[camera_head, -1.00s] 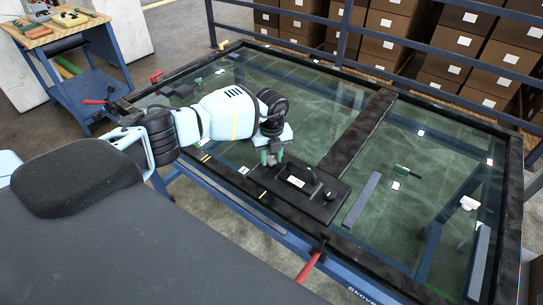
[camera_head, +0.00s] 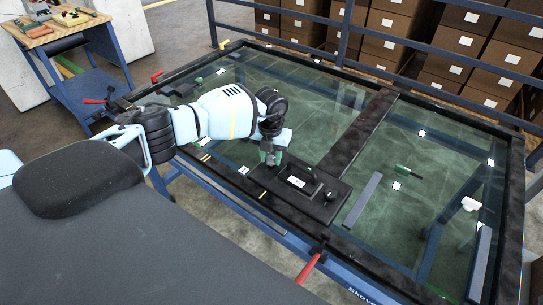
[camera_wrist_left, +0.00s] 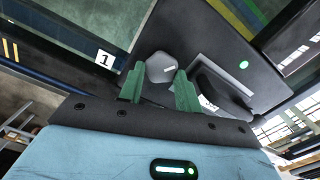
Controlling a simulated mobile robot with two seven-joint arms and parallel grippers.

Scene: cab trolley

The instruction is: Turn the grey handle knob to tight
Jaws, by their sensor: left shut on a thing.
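The grey handle knob (camera_wrist_left: 158,66) shows in the left wrist view, a faceted grey piece with a small pale mark, between the two green fingers. My left gripper (camera_wrist_left: 160,70) is shut on it. In the head view my left gripper (camera_head: 270,158) points down at the left end of the black panel (camera_head: 278,192), and the knob is mostly hidden there by the fingers. The panel also carries a raised black handle (camera_head: 313,174) beside the knob. The knob's tight marking cannot be made out.
The panel lies on a glass-topped frame (camera_head: 400,150) with a dark border. A red lever (camera_head: 308,268) sticks out at the front edge. A white label with "1" (camera_wrist_left: 105,58) is near the fingers.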

